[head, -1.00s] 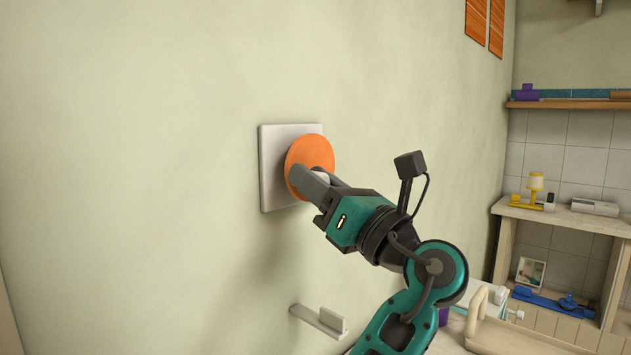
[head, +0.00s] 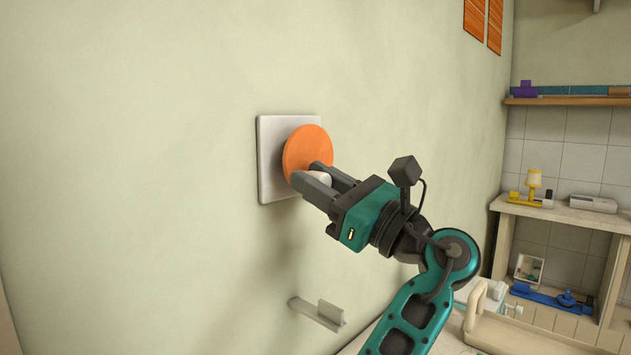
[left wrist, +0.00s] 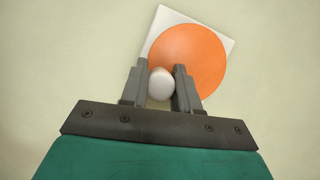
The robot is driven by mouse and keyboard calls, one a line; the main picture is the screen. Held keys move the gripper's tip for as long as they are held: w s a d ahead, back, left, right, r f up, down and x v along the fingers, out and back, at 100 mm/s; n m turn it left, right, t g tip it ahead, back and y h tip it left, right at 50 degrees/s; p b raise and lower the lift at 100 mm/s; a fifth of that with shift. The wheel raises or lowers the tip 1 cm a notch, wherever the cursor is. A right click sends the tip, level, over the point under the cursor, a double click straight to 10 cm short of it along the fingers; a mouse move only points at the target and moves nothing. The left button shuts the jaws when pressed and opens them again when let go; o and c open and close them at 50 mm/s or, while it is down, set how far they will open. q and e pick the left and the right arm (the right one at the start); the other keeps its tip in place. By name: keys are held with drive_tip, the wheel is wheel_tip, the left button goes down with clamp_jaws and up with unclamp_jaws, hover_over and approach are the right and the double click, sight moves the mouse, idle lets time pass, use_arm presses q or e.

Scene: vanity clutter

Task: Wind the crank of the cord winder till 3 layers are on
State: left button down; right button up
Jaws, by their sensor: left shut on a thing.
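The cord winder is on the wall: a white square plate (head: 273,170) with an orange disc (head: 306,147) in front of it. A white rounded crank knob (head: 319,177) stands out from the disc's lower part. My left gripper (head: 322,176) is shut on the knob, a finger on each side. In the left wrist view the knob (left wrist: 161,84) sits between the fingertips, over the edge of the orange disc (left wrist: 195,58). The white plate (left wrist: 180,18) shows behind the disc. No cord layers can be made out. My right gripper is not in view.
A small grey wall bracket (head: 317,313) sticks out below the winder. At the right are a wooden shelf (head: 570,101) and a counter (head: 570,214) with a yellow lamp (head: 533,185).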

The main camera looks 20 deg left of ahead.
use_arm(q)
drive_tip(key=shift+w+d+f+n+g, duration=0.1)
drive_tip(key=shift+n+g, duration=0.3)
drive_tip(key=shift+n, duration=0.35)
drive_tip(key=shift+w+f+n+g, duration=0.1)
drive_tip(key=shift+n+g, duration=0.3)
drive_tip(key=shift+n, duration=0.35)
drive_tip(key=c, duration=0.9)
unclamp_jaws()
drive_tip(key=shift+o, duration=0.2)
drive_tip(key=shift+f, duration=0.15)
